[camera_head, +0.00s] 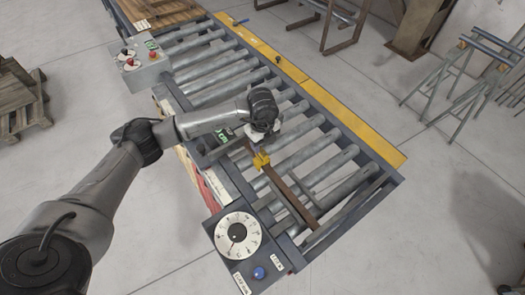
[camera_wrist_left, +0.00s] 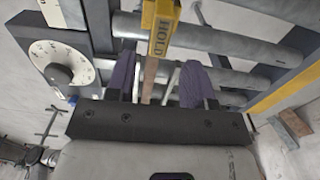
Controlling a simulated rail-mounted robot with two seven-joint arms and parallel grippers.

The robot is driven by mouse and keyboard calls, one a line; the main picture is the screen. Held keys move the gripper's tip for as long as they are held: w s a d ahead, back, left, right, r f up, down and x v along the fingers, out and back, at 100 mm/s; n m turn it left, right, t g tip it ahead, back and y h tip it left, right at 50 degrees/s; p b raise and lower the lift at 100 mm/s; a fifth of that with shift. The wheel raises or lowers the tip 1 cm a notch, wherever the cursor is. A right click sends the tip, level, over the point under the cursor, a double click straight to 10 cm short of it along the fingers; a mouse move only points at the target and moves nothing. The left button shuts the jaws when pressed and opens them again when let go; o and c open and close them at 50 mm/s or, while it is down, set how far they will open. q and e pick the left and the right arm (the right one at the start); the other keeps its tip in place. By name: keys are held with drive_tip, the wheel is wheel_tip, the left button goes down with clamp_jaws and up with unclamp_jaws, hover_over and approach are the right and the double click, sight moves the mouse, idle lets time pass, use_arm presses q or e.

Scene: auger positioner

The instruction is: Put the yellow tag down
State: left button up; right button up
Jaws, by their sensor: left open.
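The yellow tag (camera_head: 261,160) lies at a brown bar (camera_head: 291,197) on the roller conveyor (camera_head: 313,143). In the left wrist view the tag (camera_wrist_left: 162,30) reads HOLD and sits just past the fingertips, in line with the gap between them. My left gripper (camera_head: 257,146) is close to the tag, and its dark wrist hides part of the fingers in the head view. In the left wrist view the gripper (camera_wrist_left: 158,65) has its two purple fingers apart, with nothing clamped between them. Whether the tag touches the bar is unclear. My right gripper is in neither view.
A dial box (camera_head: 238,236) with a blue button stands at the conveyor's near end. A control box (camera_head: 141,67) with red buttons is at its far left. A yellow rail (camera_head: 345,119) runs along the far side. Pallets (camera_head: 19,97) stand at left.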

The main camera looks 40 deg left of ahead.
use_arm(q)
drive_tip(key=shift+r+b, duration=0.3)
drive_tip(key=shift+r, duration=2.15)
drive_tip(key=shift+d, duration=0.1)
